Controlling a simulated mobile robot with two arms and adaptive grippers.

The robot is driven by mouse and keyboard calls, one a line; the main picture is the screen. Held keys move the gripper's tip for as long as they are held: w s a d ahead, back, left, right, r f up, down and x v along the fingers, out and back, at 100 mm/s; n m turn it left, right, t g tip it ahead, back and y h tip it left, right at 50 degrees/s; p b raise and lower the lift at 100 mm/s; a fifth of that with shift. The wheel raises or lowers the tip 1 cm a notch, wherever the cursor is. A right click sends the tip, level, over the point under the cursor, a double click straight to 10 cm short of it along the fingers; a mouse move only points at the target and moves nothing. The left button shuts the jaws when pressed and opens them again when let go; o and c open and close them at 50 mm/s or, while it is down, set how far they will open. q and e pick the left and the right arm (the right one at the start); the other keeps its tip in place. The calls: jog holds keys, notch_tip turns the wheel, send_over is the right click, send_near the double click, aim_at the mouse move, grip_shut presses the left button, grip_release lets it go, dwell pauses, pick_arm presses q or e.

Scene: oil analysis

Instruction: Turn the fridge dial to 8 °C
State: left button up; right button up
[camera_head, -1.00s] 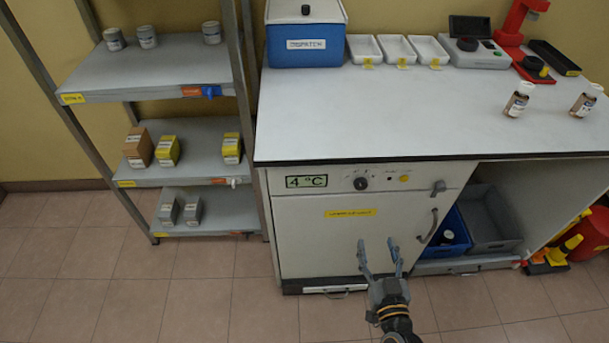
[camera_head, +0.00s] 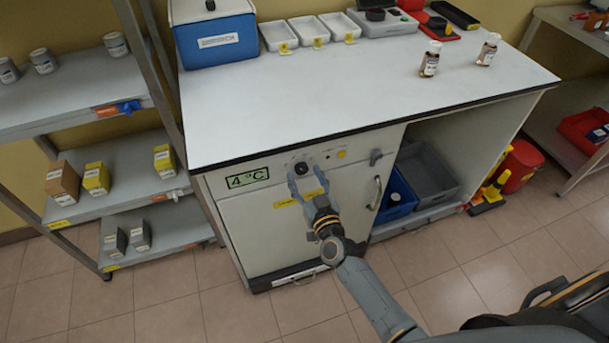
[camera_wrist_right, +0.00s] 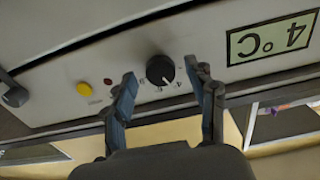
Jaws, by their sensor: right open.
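The fridge (camera_head: 262,232) stands under the white counter, its door closed. Its display (camera_head: 247,178) reads 4 °C. The black round dial (camera_head: 302,168) is on the panel right of the display; in the right wrist view the dial (camera_wrist_right: 160,69) shows upside down with a pale pointer mark and small scale marks around it. My right gripper (camera_head: 307,184) is open and empty, just below and in front of the dial. In the right wrist view its fingertips (camera_wrist_right: 160,80) lie on either side of the dial, apart from it. My left gripper is not in view.
A yellow button (camera_head: 341,154) and a latch (camera_head: 376,156) sit right of the dial. The counter top (camera_head: 330,90) overhangs the panel. A door handle (camera_head: 376,192) sticks out at the right. A shelf rack (camera_head: 110,190) stands at the left.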

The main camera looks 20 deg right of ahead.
jog(key=shift+w, duration=0.4)
jog(key=c, duration=1.1)
jog(key=shift+m, duration=0.3)
jog(key=shift+c, duration=0.2)
jog(key=m, duration=0.3)
jog(key=shift+a, duration=0.1)
jog(key=m, duration=0.5)
jog(key=m+b, duration=0.1)
jog(key=m, duration=0.8)
jog(key=shift+r+b, duration=0.1)
jog(key=shift+b, duration=0.3)
jog(key=shift+m, duration=0.3)
